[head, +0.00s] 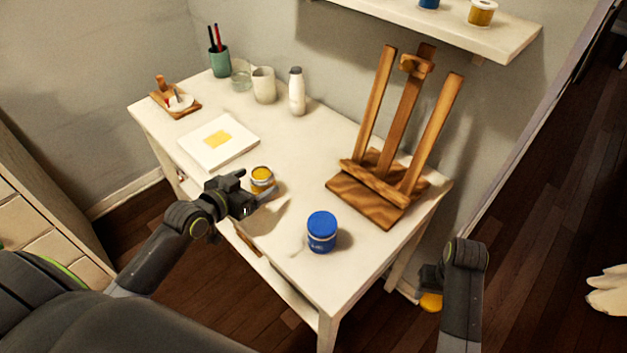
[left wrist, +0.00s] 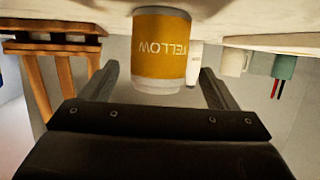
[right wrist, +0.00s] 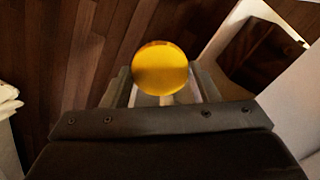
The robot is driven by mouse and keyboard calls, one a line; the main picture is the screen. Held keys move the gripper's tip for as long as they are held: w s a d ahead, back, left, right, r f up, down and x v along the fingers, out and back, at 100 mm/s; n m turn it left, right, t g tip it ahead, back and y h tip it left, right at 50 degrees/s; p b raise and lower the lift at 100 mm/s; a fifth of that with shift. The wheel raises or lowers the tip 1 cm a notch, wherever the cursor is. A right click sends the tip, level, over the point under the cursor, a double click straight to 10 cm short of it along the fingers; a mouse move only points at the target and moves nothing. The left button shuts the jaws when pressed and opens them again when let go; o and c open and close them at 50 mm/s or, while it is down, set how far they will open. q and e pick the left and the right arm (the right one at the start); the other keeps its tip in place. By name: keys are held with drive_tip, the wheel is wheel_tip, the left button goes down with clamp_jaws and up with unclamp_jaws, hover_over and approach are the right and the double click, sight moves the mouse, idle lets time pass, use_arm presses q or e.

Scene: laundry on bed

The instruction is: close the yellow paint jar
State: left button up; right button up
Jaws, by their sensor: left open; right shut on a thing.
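The open yellow paint jar (head: 262,186) stands upright on the white table, with yellow paint showing at its top. In the left wrist view the jar (left wrist: 160,52), labelled YELLOW, appears upside down between the spread fingers. My left gripper (head: 254,191) is open at the jar's near side; contact cannot be told. My right gripper (head: 431,290) is shut on the round yellow lid (head: 431,302), off the table's right side. The lid (right wrist: 160,68) shows as a yellow disc between the fingers in the right wrist view.
A closed blue jar (head: 321,232) stands right of the yellow jar. A wooden easel (head: 375,190) is behind it. A wall shelf (head: 440,28) holds more jars. The table's front right is clear.

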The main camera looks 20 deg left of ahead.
sight(267, 177)
use_arm(q)
drive_tip(key=shift+f+x, duration=0.2)
drive_tip(key=shift+x, duration=2.45)
drive_tip(key=shift+s+d, duration=0.1)
drive_tip(key=shift+s, duration=0.05)
